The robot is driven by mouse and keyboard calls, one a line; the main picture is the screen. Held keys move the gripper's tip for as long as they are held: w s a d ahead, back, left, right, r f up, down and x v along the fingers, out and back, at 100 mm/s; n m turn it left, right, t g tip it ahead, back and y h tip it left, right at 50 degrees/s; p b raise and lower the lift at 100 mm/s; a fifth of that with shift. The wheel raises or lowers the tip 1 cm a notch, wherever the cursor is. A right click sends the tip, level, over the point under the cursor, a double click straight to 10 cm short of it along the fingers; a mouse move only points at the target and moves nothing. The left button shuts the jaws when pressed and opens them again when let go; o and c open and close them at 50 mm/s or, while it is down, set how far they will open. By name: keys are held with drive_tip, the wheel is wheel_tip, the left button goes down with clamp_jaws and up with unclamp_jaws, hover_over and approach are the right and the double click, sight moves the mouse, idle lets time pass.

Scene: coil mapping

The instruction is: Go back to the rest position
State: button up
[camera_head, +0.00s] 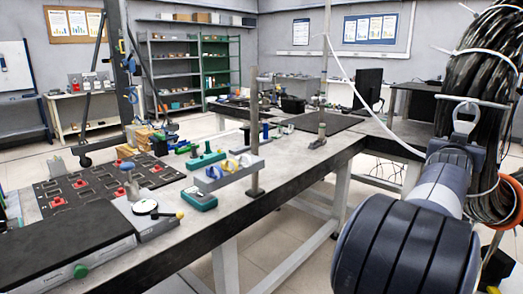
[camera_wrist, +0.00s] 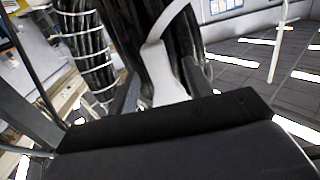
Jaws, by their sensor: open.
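My gripper (camera_wrist: 165,85) shows in the wrist view behind its dark body, which fills the bottom. Its dark fingers stand apart, on either side of a pale strap-like piece. I cannot tell whether the piece touches them. A black coil bundle with white ties (camera_wrist: 88,45) is just beyond, at the upper left. In the head view my arm reaches up the right side, and its end is close in front of the large black coil (camera_head: 482,65). The fingers are hidden there. A white cable (camera_head: 355,90) runs from near my wrist up to the left.
A long workbench (camera_head: 285,180) crosses the left and middle, holding a dark board with red parts (camera_head: 75,190), teal tools (camera_head: 200,199) and a thin upright post (camera_head: 254,135). Open floor shows between bench and arm.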

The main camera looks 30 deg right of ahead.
drive_tip(key=shift+w+d+r+p, duration=0.15)
drive_tip(key=shift+d+r+p, duration=0.45)
drive_tip(key=shift+r+p, duration=0.05)
